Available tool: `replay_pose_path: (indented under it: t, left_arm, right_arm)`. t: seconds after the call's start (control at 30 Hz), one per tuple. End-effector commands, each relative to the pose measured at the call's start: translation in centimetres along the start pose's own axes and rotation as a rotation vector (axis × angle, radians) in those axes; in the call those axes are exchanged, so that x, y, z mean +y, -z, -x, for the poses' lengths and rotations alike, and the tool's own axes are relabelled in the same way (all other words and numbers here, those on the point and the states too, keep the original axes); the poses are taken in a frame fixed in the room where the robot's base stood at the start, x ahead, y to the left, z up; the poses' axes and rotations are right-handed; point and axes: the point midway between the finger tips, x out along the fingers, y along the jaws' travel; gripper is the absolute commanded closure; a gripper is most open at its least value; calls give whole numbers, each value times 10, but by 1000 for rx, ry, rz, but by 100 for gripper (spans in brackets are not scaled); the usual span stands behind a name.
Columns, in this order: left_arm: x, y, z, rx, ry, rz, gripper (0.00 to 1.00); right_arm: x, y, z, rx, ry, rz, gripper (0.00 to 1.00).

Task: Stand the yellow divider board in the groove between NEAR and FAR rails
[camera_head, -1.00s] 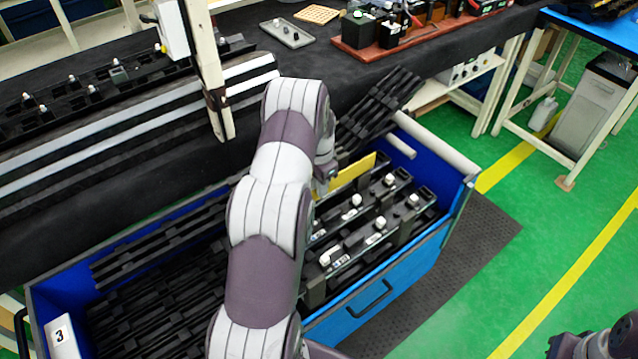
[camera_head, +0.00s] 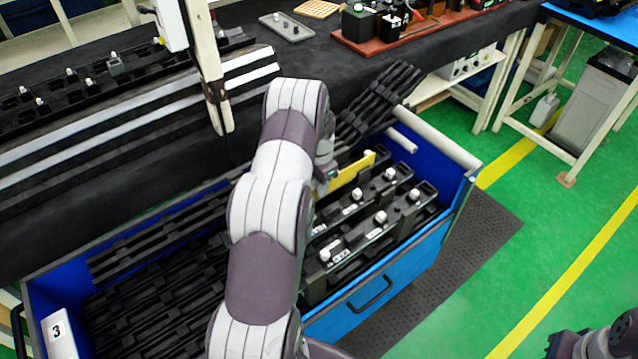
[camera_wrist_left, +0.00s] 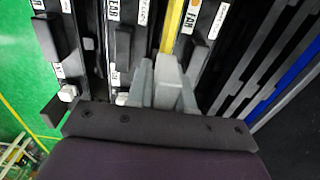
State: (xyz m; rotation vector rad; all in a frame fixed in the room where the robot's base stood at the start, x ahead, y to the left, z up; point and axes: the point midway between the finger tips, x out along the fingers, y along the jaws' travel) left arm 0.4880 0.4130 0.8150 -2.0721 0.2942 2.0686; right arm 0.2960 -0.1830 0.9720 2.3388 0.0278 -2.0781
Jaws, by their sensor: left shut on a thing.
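The yellow divider board (camera_head: 352,176) is a thin strip in the blue cart, along the back side of black rails with white knobs. In the left wrist view the board (camera_wrist_left: 173,28) runs between the rail with a partly hidden label ending in EAR (camera_wrist_left: 122,40) and the rail labelled FAR (camera_wrist_left: 196,42). My left gripper (camera_wrist_left: 166,80) is shut on the board's near end; in the head view my arm mostly hides it. The board's lower edge is hidden, so I cannot tell whether it is in the groove. Only part of my right arm shows at bottom right.
The blue cart (camera_head: 408,268) has raised walls and a white roller bar (camera_head: 436,138) at its right end. Black slatted parts (camera_head: 160,290) fill its left part, and more (camera_head: 378,105) lean at the back. A post (camera_head: 206,70) stands behind the cart.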

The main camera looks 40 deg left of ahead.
Motion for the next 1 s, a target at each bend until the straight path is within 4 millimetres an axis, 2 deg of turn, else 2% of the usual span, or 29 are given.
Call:
replay_pose_path:
  t: [1.0]
  left_arm:
    - [0, 0, -27, 0, 0, 0, 100]
  right_arm:
    - [0, -2, -17, 0, 0, 0, 100]
